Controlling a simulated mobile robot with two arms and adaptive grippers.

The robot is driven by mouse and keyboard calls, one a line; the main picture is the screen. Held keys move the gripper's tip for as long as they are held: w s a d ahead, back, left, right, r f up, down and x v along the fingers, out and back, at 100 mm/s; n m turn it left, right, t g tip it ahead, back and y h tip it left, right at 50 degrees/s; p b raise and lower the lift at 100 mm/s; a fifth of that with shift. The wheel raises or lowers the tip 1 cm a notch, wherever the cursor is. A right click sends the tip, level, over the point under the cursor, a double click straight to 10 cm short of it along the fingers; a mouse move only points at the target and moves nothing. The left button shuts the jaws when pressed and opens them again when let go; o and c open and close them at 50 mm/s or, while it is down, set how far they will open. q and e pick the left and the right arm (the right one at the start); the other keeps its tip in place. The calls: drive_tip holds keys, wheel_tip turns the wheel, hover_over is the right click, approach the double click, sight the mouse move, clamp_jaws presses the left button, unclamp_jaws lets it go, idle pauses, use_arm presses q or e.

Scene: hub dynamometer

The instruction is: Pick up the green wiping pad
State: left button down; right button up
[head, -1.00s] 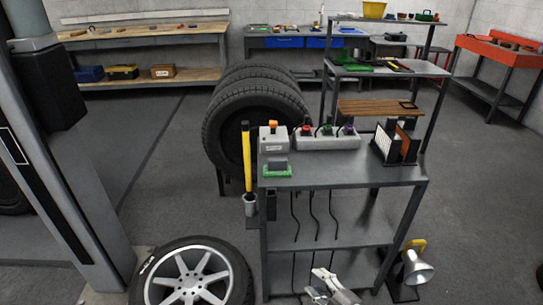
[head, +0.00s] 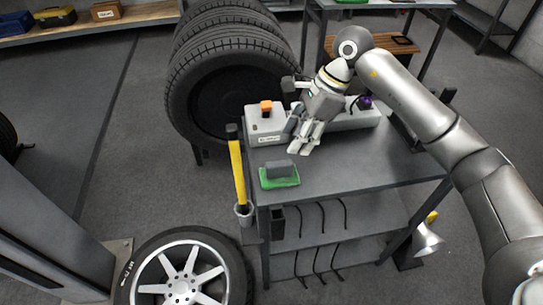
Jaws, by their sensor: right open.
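The green wiping pad (head: 279,177), with a grey block-shaped grip on top, lies flat on the front left part of the grey cart's top shelf (head: 345,172). My right gripper (head: 298,144) is open and empty, pointing down over the cart, just behind and to the right of the pad and apart from it. Its arm comes in from the right. My left gripper does not show.
A grey box with an orange knob (head: 265,122) stands behind the pad. A longer grey box with a purple knob (head: 352,117) is partly hidden by my gripper. A yellow-handled tool (head: 237,170) stands at the cart's left side. Tyres (head: 225,75) stand behind; a wheel (head: 180,280) lies front left.

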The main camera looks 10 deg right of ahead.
sight(280, 163)
drive_tip(key=x, duration=0.4)
drive_tip(key=shift+s+a+f+p, duration=0.15)
drive_tip(key=shift+s+f+p, duration=0.05)
drive_tip(key=shift+s+p, duration=0.2)
drive_tip(key=shift+w+a+f, duration=0.1)
drive_tip(key=shift+a+f, duration=0.05)
drive_tip(key=shift+f, duration=0.1)
drive_tip(key=p+x, duration=0.1)
drive_tip(key=x, duration=0.3)
drive_tip(key=shift+a+f+p, duration=0.1)
drive_tip(key=shift+a+p, duration=0.2)
drive_tip(key=shift+p, duration=0.05)
drive_tip(key=shift+a+f, duration=0.1)
drive_tip(key=shift+f, duration=0.25)
drive_tip(key=shift+c, duration=0.2)
drive_tip(key=c, duration=0.5)
clamp_jaws()
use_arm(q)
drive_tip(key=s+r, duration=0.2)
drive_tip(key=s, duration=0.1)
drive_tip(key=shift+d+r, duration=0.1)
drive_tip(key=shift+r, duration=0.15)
use_arm(e)
drive_tip(key=shift+w, duration=0.1)
